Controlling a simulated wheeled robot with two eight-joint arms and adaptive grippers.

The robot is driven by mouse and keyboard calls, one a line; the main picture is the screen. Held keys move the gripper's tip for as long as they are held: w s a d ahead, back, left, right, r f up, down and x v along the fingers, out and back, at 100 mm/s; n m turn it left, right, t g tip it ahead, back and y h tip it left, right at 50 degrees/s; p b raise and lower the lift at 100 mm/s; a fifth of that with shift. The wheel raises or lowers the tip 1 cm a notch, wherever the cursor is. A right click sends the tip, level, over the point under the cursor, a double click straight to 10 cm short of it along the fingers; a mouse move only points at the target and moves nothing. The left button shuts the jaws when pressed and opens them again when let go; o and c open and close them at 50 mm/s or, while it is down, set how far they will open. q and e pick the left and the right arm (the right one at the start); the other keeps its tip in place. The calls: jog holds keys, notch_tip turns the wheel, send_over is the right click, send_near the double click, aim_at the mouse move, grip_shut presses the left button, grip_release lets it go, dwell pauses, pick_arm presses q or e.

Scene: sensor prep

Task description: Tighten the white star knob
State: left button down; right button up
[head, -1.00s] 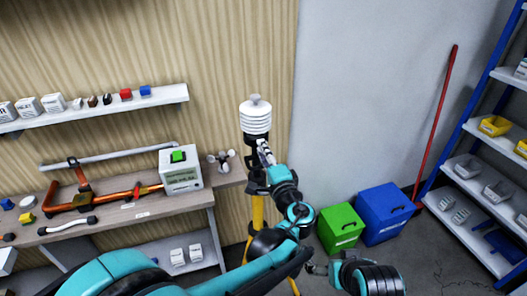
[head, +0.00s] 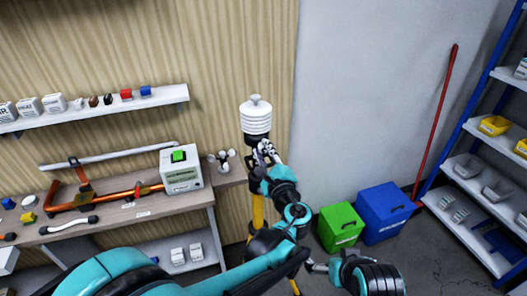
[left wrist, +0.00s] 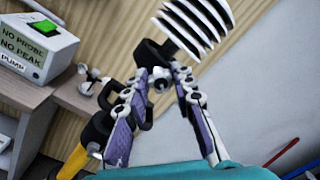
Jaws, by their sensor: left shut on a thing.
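A white ribbed sensor shield (head: 256,119) stands upright on top of a yellow-legged tripod (head: 258,212). It also shows, cut off by the top edge, in the left wrist view (left wrist: 192,28). My left gripper (head: 262,149) is at the black mount just under the shield. In the left wrist view my left gripper (left wrist: 160,78) has its fingertips closed around the small white star knob (left wrist: 160,74) beside the black clamp.
Green (head: 340,228) and blue (head: 384,212) bins stand on the floor at right. A blue-framed shelf (head: 473,186) is far right.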

dwell(0.3)
pick_arm(q)
jog(key=c, duration=1.3)
grip_release()
jog(key=shift+o, duration=0.2)
jog(key=v, duration=0.7)
jog(key=shift+s, duration=0.25)
